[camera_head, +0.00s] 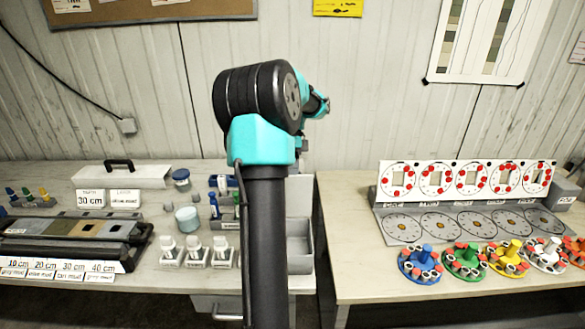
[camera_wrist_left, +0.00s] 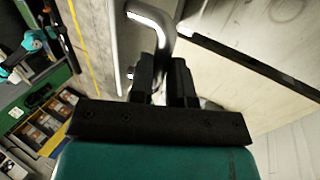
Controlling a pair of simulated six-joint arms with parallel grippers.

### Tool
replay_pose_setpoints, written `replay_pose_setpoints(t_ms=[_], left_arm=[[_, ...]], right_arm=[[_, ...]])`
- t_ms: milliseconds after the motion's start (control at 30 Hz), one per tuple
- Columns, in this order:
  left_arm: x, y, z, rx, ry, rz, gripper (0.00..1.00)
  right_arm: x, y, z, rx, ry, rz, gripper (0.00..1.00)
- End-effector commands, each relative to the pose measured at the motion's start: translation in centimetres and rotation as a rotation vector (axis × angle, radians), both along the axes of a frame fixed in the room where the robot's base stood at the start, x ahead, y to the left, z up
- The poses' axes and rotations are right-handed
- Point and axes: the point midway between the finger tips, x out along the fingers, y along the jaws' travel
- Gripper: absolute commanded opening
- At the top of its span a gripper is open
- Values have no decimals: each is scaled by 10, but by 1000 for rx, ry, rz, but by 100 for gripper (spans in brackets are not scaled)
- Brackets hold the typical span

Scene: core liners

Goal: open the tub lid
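A round white tub with a pale blue lid (camera_head: 187,218) stands on the left table, with its lid on. A smaller jar with a dark blue lid (camera_head: 181,176) stands behind it. My left arm rises in front of the table, right of the tub; its fingertips cannot be made out in the head view. In the left wrist view, my left gripper (camera_wrist_left: 163,85) has its two black fingers close on either side of a bent metal handle (camera_wrist_left: 155,22), which fills the gap. The gripper is away from the tub. My right gripper is not in view.
Several small bottles (camera_head: 193,250) stand in front of the tub. A white panel with a black handle (camera_head: 120,168) and a black case (camera_head: 70,235) lie to the left. A grey bin (camera_head: 299,250) is right of my arm. A drawer (camera_head: 215,304) is below the tabletop.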

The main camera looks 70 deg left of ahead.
Motion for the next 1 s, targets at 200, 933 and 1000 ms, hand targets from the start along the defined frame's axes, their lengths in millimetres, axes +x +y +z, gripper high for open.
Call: replay_pose_setpoints(t_ms=[200, 933, 1000], left_arm=[[0, 0, 0, -1, 0, 0, 39], [7, 19, 42, 2, -1, 0, 42], [9, 23, 52, 2, -1, 0, 42]], right_arm=[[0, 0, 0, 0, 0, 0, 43], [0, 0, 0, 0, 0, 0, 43], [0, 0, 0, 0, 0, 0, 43]])
